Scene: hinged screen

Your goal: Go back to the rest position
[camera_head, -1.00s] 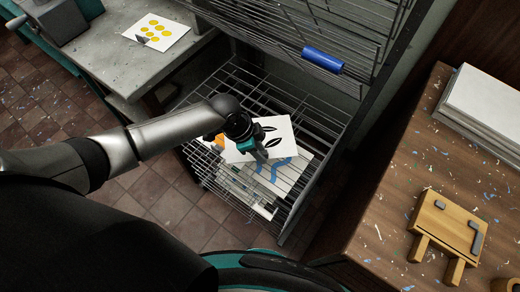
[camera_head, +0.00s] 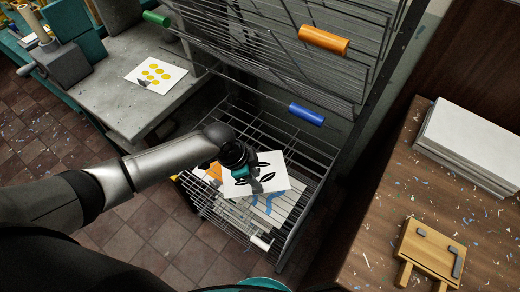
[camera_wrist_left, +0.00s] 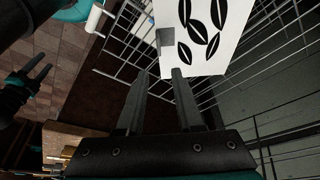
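My left gripper (camera_head: 257,187) is over the low wire shelf of the rack, at a white sheet with black leaf prints (camera_head: 275,168). In the left wrist view its two fingers (camera_wrist_left: 162,74) are apart, with the leaf sheet (camera_wrist_left: 215,35) just beyond the tips and a grey tab (camera_wrist_left: 165,41) on its edge. The leaf sheet lies over a sheet with blue wavy shapes (camera_head: 272,205) on the wire shelf (camera_head: 312,160). My right gripper (camera_wrist_left: 37,82) shows at the left of the wrist view, its fingers apart, away from the rack. It is not in the head view.
Raised wire shelves with green (camera_head: 157,18), orange (camera_head: 324,39) and blue (camera_head: 306,114) handles stand above. A wooden table (camera_head: 400,190) at right holds a white stack (camera_head: 470,140) and a wooden block (camera_head: 431,247).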

